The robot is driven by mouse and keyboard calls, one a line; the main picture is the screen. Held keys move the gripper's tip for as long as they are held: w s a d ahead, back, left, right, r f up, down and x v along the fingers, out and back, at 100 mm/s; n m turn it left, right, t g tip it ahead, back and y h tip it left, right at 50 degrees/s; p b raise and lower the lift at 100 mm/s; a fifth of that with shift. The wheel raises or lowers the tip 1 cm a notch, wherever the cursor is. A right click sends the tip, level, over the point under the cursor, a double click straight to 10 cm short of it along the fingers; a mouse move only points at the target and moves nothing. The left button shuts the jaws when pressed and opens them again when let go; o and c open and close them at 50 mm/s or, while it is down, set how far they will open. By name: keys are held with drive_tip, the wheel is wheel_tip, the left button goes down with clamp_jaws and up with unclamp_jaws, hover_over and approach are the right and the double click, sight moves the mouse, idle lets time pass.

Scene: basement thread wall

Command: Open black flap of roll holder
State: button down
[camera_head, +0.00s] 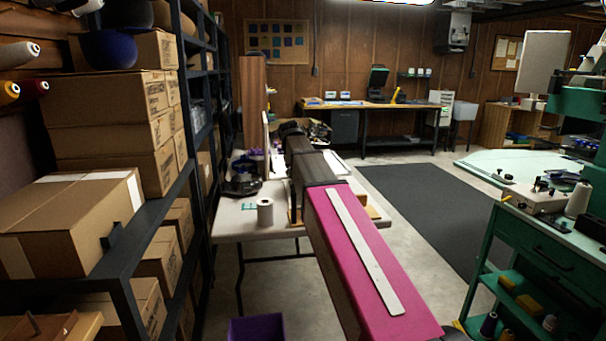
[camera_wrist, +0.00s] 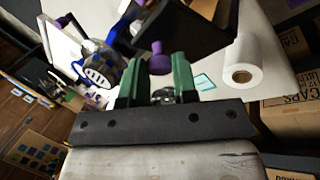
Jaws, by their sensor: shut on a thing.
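In the wrist view the black flap (camera_wrist: 185,38) is a dark, tilted panel at the top centre, with a purple knob (camera_wrist: 158,57) on its near side. My gripper (camera_wrist: 158,64) has two green fingers, shut on the purple knob, one on each side of it. How far the flap stands open is hard to tell. The rest of the roll holder is not clear. In the head view my own pink arm reaches forward over the table and hides the gripper and flap.
A white roll (camera_head: 265,212) stands on the white table (camera_head: 232,222); it also shows in the wrist view (camera_wrist: 250,65). A dark cluttered object (camera_head: 243,177) is left of my arm. A shelf (camera_head: 150,220) with cardboard boxes runs along the left. A green workbench (camera_head: 545,245) is at right.

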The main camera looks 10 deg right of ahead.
drive_tip(key=a+h, duration=0.2)
drive_tip(key=h, duration=0.1)
drive_tip(key=shift+a+r+n, duration=0.1)
drive_tip(key=shift+r+n, duration=0.2)
drive_tip(key=a+f+n+t+h, duration=0.1)
drive_tip(key=a+f+h, duration=0.1)
drive_tip(key=a+h, duration=0.5)
drive_tip(key=shift+n+h, duration=0.4)
drive_tip(key=shift+h, duration=1.1)
drive_tip(key=c, duration=0.9)
unclamp_jaws()
